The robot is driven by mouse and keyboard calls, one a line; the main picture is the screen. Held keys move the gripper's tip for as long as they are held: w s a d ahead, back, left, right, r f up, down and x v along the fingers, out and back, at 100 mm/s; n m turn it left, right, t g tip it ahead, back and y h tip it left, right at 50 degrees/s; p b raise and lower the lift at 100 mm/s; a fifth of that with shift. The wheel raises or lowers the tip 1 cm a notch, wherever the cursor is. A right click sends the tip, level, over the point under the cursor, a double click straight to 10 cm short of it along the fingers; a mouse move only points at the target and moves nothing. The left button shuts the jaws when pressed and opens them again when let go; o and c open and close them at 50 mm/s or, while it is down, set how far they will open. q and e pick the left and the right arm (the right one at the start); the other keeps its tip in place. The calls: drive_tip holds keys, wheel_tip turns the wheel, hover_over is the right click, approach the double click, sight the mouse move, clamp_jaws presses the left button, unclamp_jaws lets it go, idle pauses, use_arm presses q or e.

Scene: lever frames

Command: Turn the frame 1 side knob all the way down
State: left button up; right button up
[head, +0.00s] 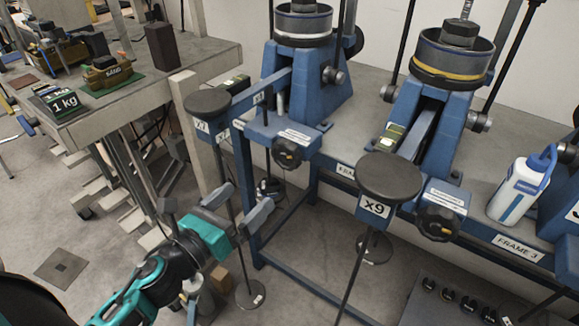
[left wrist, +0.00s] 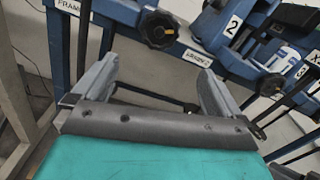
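Frame 1 (head: 318,92) is the blue stand at the left of the row. A black lobed knob (head: 287,152) sits on its front block under a small white label. The same knob shows in the left wrist view (left wrist: 158,30), above and between the fingers. A smaller metal knob (head: 333,76) is on the tower's right side; I cannot tell which one is called the side knob. My left gripper (head: 240,205) is open and empty, left of and lower than the black knob, apart from it. My right gripper is not in view.
Frame 1's lever ends in a round dark pad (head: 208,102). A second blue frame (head: 445,110) has a lever pad marked X9 (head: 390,176) and its own black knob (head: 440,222). A white bottle (head: 520,187) stands at right. A weight bench (head: 205,65) is at left.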

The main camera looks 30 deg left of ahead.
sight(284, 161)
use_arm(q)
drive_tip(key=w, duration=0.4)
drive_tip(key=w+d+m+p, duration=0.1)
drive_tip(key=w, duration=0.2)
drive_tip(key=w+m+p, duration=0.1)
drive_tip(key=w, duration=0.3)
drive_tip(key=shift+w+d, duration=0.15)
drive_tip(key=shift+w, duration=0.2)
drive_tip(key=shift+w+d, duration=0.1)
drive_tip(key=shift+w, duration=0.35)
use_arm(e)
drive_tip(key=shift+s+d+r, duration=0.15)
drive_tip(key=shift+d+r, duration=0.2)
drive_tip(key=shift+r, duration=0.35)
use_arm(q)
drive_tip(key=shift+c, duration=0.4)
drive_tip(key=c, duration=1)
